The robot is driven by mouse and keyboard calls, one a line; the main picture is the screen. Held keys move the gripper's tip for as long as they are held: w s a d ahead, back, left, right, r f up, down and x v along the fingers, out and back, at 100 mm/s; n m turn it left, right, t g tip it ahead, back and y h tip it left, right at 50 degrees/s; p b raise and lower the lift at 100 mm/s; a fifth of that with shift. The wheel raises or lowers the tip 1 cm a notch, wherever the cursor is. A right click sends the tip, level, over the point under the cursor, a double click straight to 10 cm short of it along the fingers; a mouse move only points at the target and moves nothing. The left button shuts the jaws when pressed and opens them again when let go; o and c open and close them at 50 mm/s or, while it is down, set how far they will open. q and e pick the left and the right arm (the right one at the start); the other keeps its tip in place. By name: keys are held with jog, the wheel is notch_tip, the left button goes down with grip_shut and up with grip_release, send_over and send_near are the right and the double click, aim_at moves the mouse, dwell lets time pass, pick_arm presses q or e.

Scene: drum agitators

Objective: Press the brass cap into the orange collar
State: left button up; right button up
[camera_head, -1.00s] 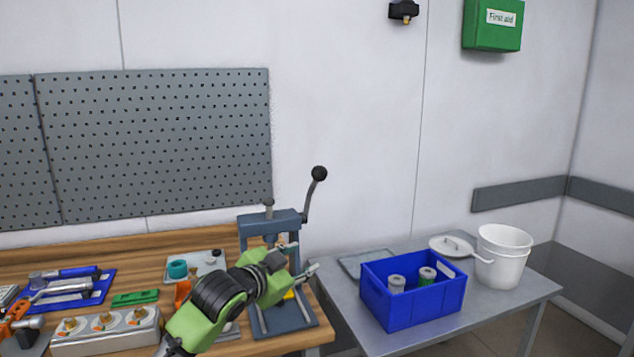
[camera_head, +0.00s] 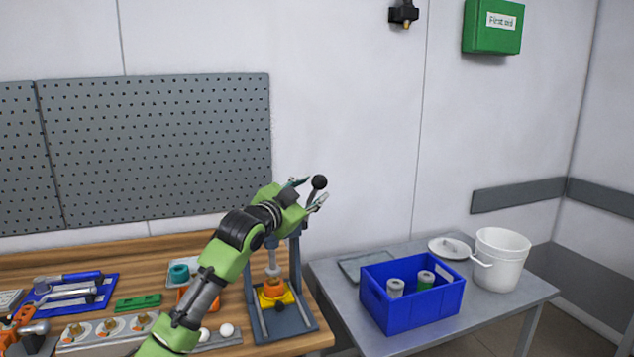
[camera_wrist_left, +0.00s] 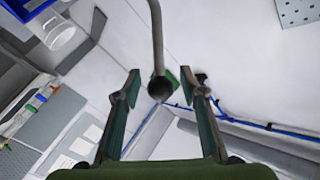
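The lever press (camera_head: 305,318) stands at the right end of the wooden bench, its lever upright with a black ball knob (camera_head: 319,182). The orange collar (camera_head: 273,288) sits on a yellow holder (camera_head: 276,299) under the ram. My left gripper (camera_head: 307,192) is open at the knob. In the left wrist view the knob (camera_wrist_left: 160,89) shows between the spread fingers (camera_wrist_left: 159,100), with visible gaps on both sides. My right gripper is out of view.
A blue crate (camera_head: 413,315) with two cylinders and a white bucket (camera_head: 499,262) stand on the grey table at right. Left on the bench are a blue tool tray (camera_head: 72,306), a green part (camera_head: 138,302) and a fixture with several round seats (camera_head: 85,345).

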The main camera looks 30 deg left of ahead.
pick_arm(q)
jog(key=shift+w+p, duration=0.4)
jog(key=shift+w, duration=1.4)
grip_shut()
